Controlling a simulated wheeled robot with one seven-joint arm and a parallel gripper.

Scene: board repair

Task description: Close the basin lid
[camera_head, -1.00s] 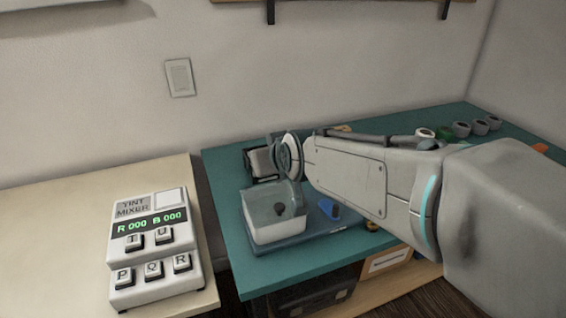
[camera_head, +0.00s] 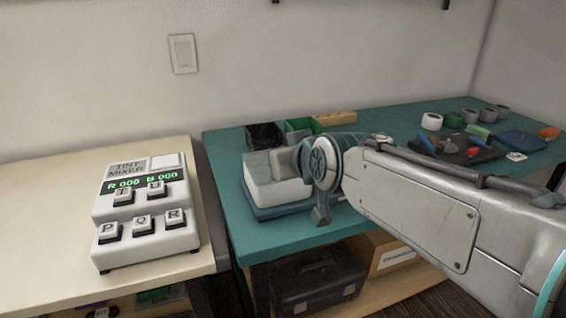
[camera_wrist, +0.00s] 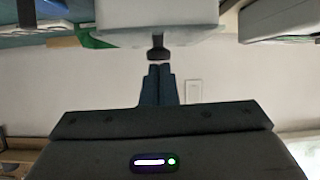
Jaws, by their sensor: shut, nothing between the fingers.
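The white basin (camera_head: 275,193) sits on a blue base at the left end of the teal bench, partly hidden by my wrist. A grey panel (camera_head: 286,160) shows at its upper right; I cannot tell whether it is the lid or part of my gripper. In the wrist view, my gripper (camera_wrist: 158,69) is shut and empty, its fingertips together. Just beyond them is a dark knob or handle (camera_wrist: 157,46) against a pale body (camera_wrist: 155,14); contact is unclear. In the head view my wrist hides the fingers.
A black box (camera_head: 264,136), a green bin (camera_head: 300,125) and a tan block (camera_head: 336,118) stand behind the basin. Cups and small parts lie on the right of the bench. The tint mixer (camera_head: 147,215) stands on the left table, across a gap.

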